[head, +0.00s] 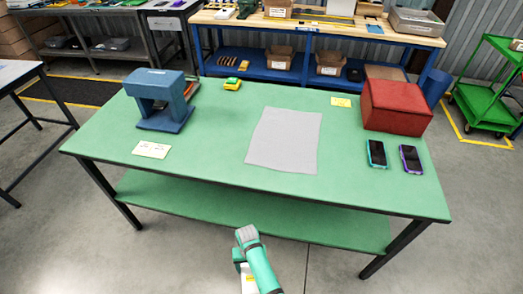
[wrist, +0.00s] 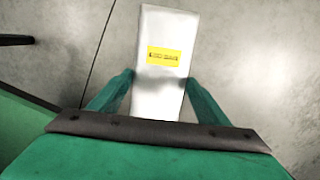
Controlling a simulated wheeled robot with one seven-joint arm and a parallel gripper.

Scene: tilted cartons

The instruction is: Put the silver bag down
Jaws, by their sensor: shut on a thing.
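The silver bag (wrist: 165,30) is a long pale packet with a yellow label in the wrist view. My gripper (wrist: 160,85) is shut on it, with one green finger on each side, and the bag extends past the fingertips over the grey floor. In the head view my arm shows at the bottom, in front of the green table (head: 215,110). A small pale part of the bag (head: 248,280) shows there beside my arm; the rest is hidden.
On the green table are a grey mat (head: 285,140), a blue stand (head: 160,98), a red box (head: 396,107), two phones (head: 377,154), a yellow-green item (head: 232,84) and pale cards (head: 151,149). The table's front middle and left centre are clear. A lower shelf (head: 250,215) runs beneath.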

